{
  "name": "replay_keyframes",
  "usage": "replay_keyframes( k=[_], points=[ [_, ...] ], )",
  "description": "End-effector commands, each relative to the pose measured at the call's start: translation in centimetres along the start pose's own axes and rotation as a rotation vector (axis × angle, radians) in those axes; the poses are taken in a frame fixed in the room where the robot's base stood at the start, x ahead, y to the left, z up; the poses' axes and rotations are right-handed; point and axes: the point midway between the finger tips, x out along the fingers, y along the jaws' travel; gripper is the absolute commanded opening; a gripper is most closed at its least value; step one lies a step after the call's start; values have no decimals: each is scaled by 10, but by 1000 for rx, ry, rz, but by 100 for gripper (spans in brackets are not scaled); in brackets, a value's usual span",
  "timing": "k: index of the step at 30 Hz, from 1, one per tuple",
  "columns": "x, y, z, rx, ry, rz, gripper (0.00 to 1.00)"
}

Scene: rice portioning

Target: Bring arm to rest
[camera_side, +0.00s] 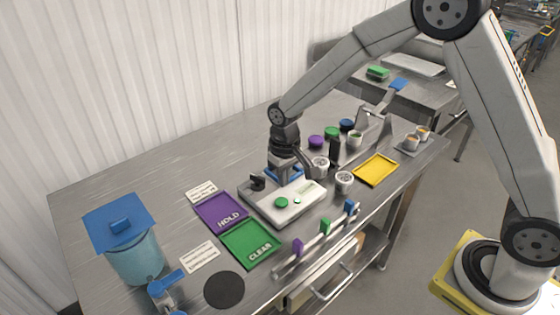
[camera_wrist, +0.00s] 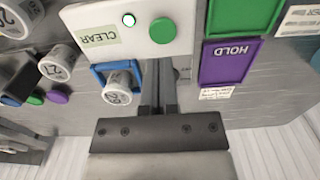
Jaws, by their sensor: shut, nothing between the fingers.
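My gripper (camera_side: 285,168) is shut and empty. It hangs low over the back of a white device (camera_side: 259,203) with a green button (camera_side: 281,202). In the wrist view my gripper's fingers (camera_wrist: 159,68) are together, beside a blue square frame (camera_wrist: 97,72) with a numbered white cup (camera_wrist: 117,88) in or over it. The fingers point toward the white device (camera_wrist: 95,18), which has a CLEAR label, a lit white lamp and the green button. I cannot tell whether the fingertips touch it.
Purple HOLD (camera_side: 221,211) and green CLEAR (camera_side: 249,243) trays lie to the left. Several cups, a dark post (camera_side: 334,151) and a yellow tray (camera_side: 375,170) are to the right. A rail with coloured clips (camera_side: 325,227) runs in front. A blue-lidded bin (camera_side: 136,260) stands front left. The back-left tabletop is clear.

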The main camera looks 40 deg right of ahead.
Motion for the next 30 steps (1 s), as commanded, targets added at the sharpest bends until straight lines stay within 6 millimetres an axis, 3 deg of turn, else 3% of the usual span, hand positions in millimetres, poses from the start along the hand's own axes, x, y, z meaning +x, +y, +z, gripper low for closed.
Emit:
replay_keyframes(
  k=[8,15,24,30],
  points=[
    [-20,20,34,3,51,-5,0],
    [-38,42,84,3,120,-7,0],
    [-46,62,146,2,196,-2,0],
    [-46,66,166,2,219,1,0]
  ],
)
